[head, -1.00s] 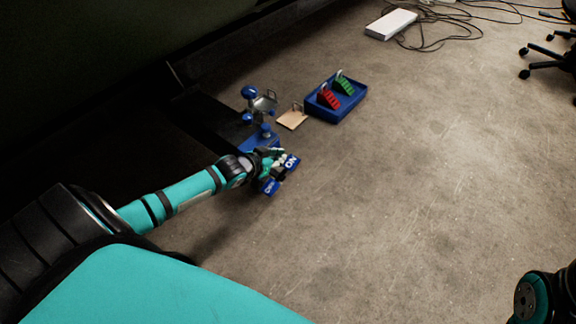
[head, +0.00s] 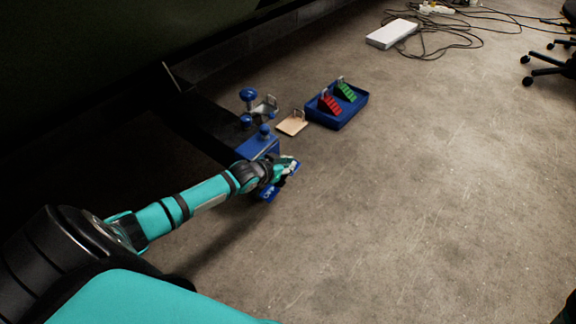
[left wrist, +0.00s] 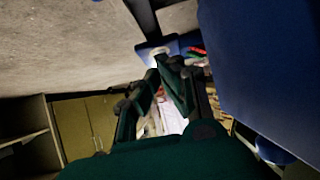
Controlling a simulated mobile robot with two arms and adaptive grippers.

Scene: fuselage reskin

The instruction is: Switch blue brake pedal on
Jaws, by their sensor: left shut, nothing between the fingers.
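A blue box (head: 258,147) with a blue knob (head: 264,131) stands on the floor. On its near side are blue pedal parts (head: 267,194) with white lettering, partly hidden by my left gripper (head: 287,166). The gripper is at the pedal, overlapping it; I cannot tell whether they touch. In the left wrist view the fingers (left wrist: 168,77) are shut with nothing held, and a large blue surface (left wrist: 265,65) is close on the right.
A blue tray (head: 327,121) holds a red ramp-shaped piece (head: 331,104) and a green one (head: 346,91). A wooden plate (head: 292,124) lies beside it. A white box (head: 392,33) and cables lie farther back.

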